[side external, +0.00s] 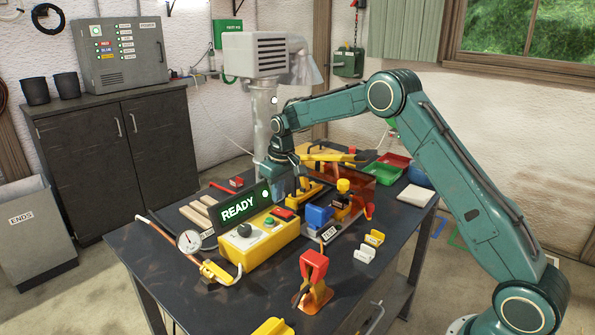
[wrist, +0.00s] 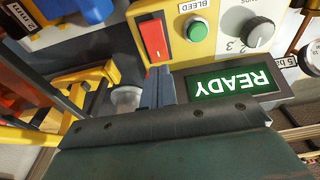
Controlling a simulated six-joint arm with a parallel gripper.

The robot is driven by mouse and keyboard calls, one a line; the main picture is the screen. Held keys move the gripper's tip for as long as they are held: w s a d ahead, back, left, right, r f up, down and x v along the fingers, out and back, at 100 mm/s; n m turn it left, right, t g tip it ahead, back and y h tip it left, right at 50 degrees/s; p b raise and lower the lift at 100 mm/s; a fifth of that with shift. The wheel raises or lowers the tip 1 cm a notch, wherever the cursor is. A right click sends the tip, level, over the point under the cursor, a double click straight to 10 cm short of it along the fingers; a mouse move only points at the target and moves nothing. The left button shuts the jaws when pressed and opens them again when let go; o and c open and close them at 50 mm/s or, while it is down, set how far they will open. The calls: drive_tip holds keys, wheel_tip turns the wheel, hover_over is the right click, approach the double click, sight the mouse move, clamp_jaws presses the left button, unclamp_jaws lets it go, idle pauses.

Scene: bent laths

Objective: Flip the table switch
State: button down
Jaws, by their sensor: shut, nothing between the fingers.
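The likely table switch is a red rocker (wrist: 153,38) on a yellow control box (wrist: 205,15). In the side view the red rocker (side external: 284,213) sits on top of the yellow box (side external: 258,242), behind the green button. My gripper (wrist: 158,75) is shut and empty. Its fingertips point at the rocker's near end in the wrist view; whether they touch it I cannot tell. In the side view the gripper's fingers are mostly hidden behind the READY display and box.
A lit READY display (side external: 239,207) stands beside the box; it shows upside down in the wrist view (wrist: 232,82). A green button (wrist: 198,29) and a grey knob (wrist: 258,32) share the panel. A yellow frame (wrist: 75,100) stands close by. A red clamp (side external: 314,268) is at the front.

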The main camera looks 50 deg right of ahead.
sight(278, 210)
wheel_tip(278, 210, up, 4)
drive_tip(key=shift+r, duration=0.1)
idle(0.5)
idle(0.4)
drive_tip(key=s+a+r+t, duration=0.1)
drive_tip(key=s+a+r, duration=0.2)
drive_tip(key=s+r, duration=0.6)
drive_tip(key=s+a+r+t, duration=0.1)
drive_tip(key=s+a+r, duration=0.3)
drive_tip(key=s+r, duration=0.5)
drive_tip(key=s+a+f+t, duration=0.1)
drive_tip(key=s+f, duration=0.1)
drive_tip(key=s, duration=0.9)
drive_tip(key=s+a+f, duration=0.1)
drive_tip(key=s+f, duration=0.2)
drive_tip(key=s, duration=0.9)
drive_tip(key=shift+s+a+f+t, duration=0.2)
drive_tip(key=shift+a+f+t, duration=0.1)
drive_tip(key=shift+t, duration=0.1)
